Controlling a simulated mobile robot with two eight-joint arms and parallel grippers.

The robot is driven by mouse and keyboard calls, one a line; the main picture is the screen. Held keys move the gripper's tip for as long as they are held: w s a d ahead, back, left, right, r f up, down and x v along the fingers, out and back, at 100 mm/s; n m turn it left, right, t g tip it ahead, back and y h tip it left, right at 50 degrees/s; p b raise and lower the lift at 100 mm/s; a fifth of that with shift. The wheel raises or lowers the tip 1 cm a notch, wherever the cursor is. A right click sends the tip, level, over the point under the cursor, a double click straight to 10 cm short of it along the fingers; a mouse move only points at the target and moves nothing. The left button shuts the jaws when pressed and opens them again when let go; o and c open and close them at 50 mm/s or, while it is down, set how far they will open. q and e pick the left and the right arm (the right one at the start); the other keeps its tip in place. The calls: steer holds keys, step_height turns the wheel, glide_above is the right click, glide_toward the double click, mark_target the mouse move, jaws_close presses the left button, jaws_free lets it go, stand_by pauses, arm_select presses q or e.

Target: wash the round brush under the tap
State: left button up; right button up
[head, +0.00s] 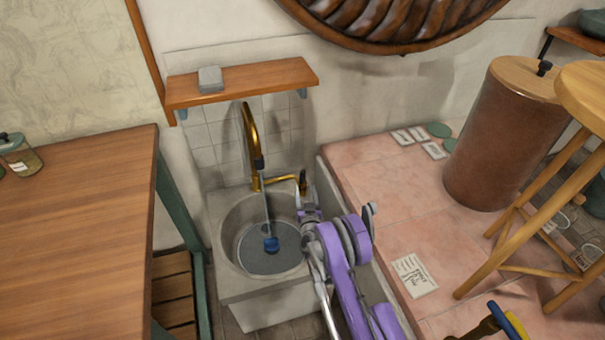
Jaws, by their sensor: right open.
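A brass tap (249,128) with a dark nozzle curves over a round grey sink (232,235). A thin pale line, which looks like a stream of water (265,205), runs from the nozzle down into the basin. A small blue object, apparently the round brush (271,244), is in the basin at the lower end of this line; its bristles are too small to make out. My right gripper (306,198) is open at the sink's right rim, close to the tap's side lever (303,180). I cannot tell whether they touch. My left gripper is out of view.
A wooden shelf (240,84) with a grey block (210,78) hangs above the tap. A wooden table (80,230) stands left. On the pink tiled surface (385,190) at right are a brown drum (505,135), a wooden stool (535,220) and a paper card (414,275).

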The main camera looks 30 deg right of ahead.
mark_target(303, 178)
steer(key=x, duration=0.8)
steer(key=shift+w+d, duration=0.1)
steer(key=shift+w, duration=0.2)
jaws_close()
stand_by(1.0)
